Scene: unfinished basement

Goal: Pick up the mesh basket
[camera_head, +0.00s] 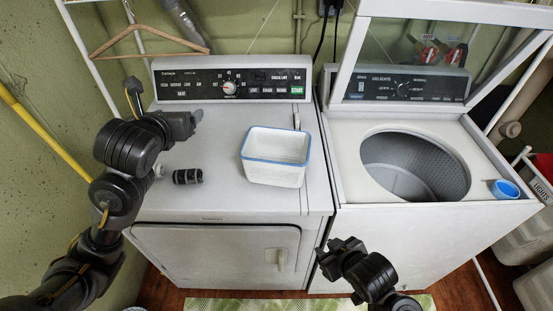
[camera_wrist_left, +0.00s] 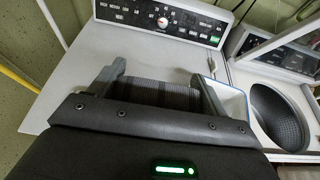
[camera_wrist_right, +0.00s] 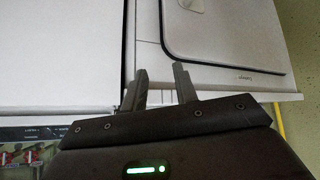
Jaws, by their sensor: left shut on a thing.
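The mesh basket (camera_head: 272,175), white with a blue rim, stands upright and empty on the dryer. It also shows in the left wrist view (camera_wrist_left: 233,104), partly behind a finger. My left gripper (camera_head: 195,118) is left of the basket, apart from it in the head view. In the left wrist view its spread fingers (camera_wrist_left: 162,82) have a dark grey ribbed thing (camera_wrist_left: 160,94) between them; I cannot tell what it is. My right gripper (camera_head: 340,250) is low in front of the machines. Its fingers (camera_wrist_right: 160,78) are apart with nothing between them.
A black ribbed cylinder (camera_head: 187,176) lies on the dryer (camera_head: 232,203) near my left arm. To the right, the washer's lid (camera_head: 362,35) is up, its drum (camera_head: 414,165) is open, and a blue roll (camera_head: 505,189) sits at its edge. A hanger (camera_head: 148,28) hangs behind.

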